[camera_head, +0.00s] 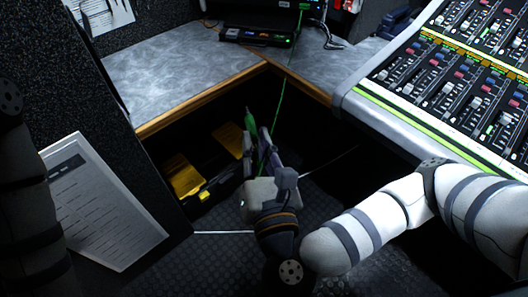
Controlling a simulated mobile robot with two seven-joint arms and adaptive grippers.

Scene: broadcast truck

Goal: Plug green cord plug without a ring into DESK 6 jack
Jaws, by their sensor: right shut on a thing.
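My right gripper (258,142) is shut on a green plug (250,120), which sticks up from the fingertips. It is held over the dark gap in front of the corner desk. A thin green cord (282,97) runs from near the fingers up across the desk edge to the equipment at the back. Whether the plug has a ring cannot be made out. A low black panel (258,37) with small coloured marks stands at the back of the desk. No DESK 6 label is legible. My left arm shows dark at the left edge; its gripper is out of view.
A grey desk (190,75) with a wooden edge lies ahead. A mixing console (450,85) fills the right side. A printed sheet (100,205) is on the dark partition at left. Yellow items (182,178) lie below the desk.

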